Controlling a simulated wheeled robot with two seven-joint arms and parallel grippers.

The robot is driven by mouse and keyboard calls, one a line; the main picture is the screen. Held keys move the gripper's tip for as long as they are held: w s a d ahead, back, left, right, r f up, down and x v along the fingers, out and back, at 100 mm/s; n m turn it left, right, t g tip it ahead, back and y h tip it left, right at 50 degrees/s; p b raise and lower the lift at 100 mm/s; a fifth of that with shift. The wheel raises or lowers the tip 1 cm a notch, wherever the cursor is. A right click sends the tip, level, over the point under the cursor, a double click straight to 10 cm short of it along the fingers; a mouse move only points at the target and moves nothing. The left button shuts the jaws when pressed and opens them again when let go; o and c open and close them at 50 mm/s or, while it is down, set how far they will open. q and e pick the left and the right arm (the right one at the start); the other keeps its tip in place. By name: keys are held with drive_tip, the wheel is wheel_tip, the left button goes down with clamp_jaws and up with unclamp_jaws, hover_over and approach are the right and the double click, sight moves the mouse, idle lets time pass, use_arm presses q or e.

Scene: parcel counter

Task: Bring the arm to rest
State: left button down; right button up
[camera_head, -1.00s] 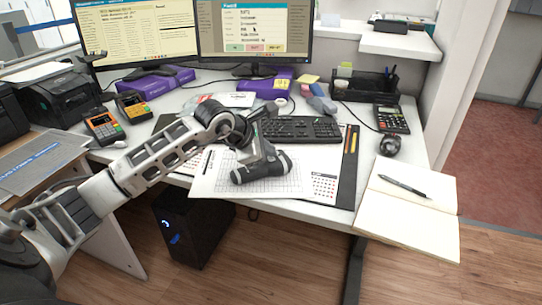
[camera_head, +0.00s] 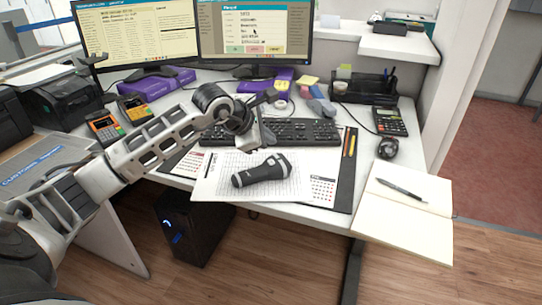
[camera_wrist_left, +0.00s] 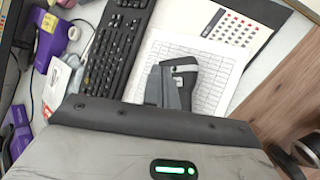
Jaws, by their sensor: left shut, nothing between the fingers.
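My left arm comes in from the left in the head view. Its gripper (camera_head: 266,136) is above the desk near the keyboard's front edge, shut and empty. A dark handheld scanner (camera_head: 262,171) lies on the gridded paper (camera_head: 222,185), in front of and apart from the gripper. In the left wrist view the shut fingers (camera_wrist_left: 168,84) show over the paper and cover part of the scanner (camera_wrist_left: 186,75). My right gripper does not show.
A black keyboard (camera_head: 300,132) lies behind the paper. A mouse (camera_head: 387,148), a calculator (camera_head: 390,121) and an open notebook (camera_head: 405,212) with a pen are to the right. Two card terminals (camera_head: 103,127) stand at the left. Two monitors (camera_head: 255,38) stand at the back.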

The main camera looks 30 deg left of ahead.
use_arm(q)
wheel_tip(320, 180, up, 2)
drive_tip(key=shift+r+p, duration=0.25)
drive_tip(key=shift+p, duration=0.2)
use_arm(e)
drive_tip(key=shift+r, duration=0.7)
use_arm(q)
drive_tip(key=s+d+n+t+h+p, duration=0.2)
drive_tip(key=s+d+n+h, duration=0.35)
drive_tip(key=d+n, duration=0.4)
drive_tip(key=s+d+n+t+h+p, duration=0.25)
drive_tip(key=s+d+n+h, duration=0.35)
drive_tip(key=d, duration=0.7)
drive_tip(key=s+f+n+g+y, duration=0.1)
drive_tip(key=s+f+n+y, duration=0.4)
drive_tip(key=n, duration=1)
drive_tip(key=s+a+f+n+g+y+p, duration=0.1)
drive_tip(key=s+f+n+y, duration=0.4)
drive_tip(key=n, duration=0.9)
drive_tip(key=s+f+g, duration=0.1)
drive_tip(key=s+f, duration=0.2)
drive_tip(key=f, duration=0.1)
drive_tip(key=shift+s+a+f+n+p, duration=0.2)
drive_tip(key=shift+a+f+n+p, duration=0.05)
drive_tip(key=shift+n+p, duration=0.1)
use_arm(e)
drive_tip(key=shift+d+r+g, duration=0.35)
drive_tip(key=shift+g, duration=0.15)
